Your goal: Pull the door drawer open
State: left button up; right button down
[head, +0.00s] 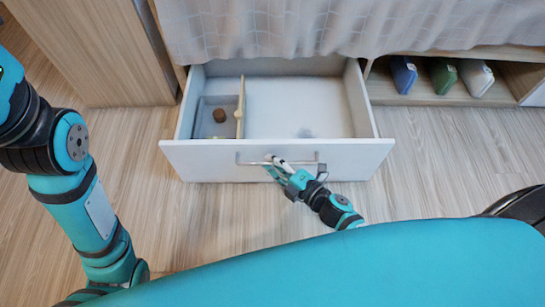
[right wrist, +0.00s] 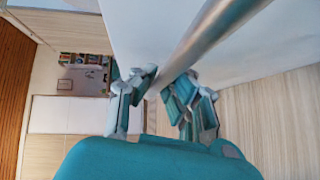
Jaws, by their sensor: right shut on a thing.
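The white drawer (head: 205,160) under the bed stands pulled out, with its inside in view from above. A metal bar handle (head: 303,162) runs across its front. In the right wrist view the handle (right wrist: 205,45) passes between the fingers of my right gripper (right wrist: 158,88). My left arm shows at the left edge of the head view, but its gripper is out of the frame.
A brown lump (head: 219,115) lies in the drawer's left compartment, beside a wooden divider (head: 241,108). Blue, green and white books (head: 404,76) stand in the open shelf at right. A wooden cabinet (head: 95,50) stands at upper left. The wood floor before the drawer is clear.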

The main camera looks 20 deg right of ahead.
jog(key=shift+w+r, duration=0.1)
jog(key=shift+r, duration=0.15)
jog(key=c, duration=1.4)
grip_release()
jog(key=shift+f, duration=0.1)
jog(key=v, duration=1.2)
